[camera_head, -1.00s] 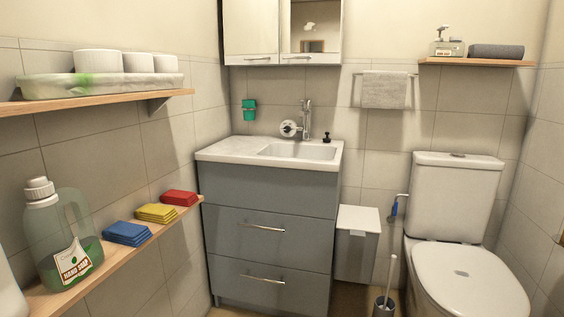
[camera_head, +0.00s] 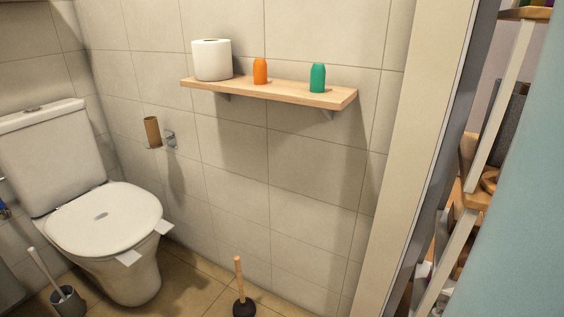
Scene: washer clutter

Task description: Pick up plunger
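The plunger (camera_head: 240,285) stands upright on the tiled floor near the bottom middle of the head view, close to the right-hand wall. It has a light wooden handle and a dark rubber cup. The cup is near the frame's lower edge. Neither of my grippers shows in the view.
A white toilet (camera_head: 108,222) stands on the left, with a toilet brush in a grey holder (camera_head: 68,302) beside it. A wooden shelf (camera_head: 290,93) holds a paper roll (camera_head: 212,60), an orange bottle (camera_head: 260,71) and a green bottle (camera_head: 318,78). A doorway with wooden shelving (camera_head: 490,160) is right.

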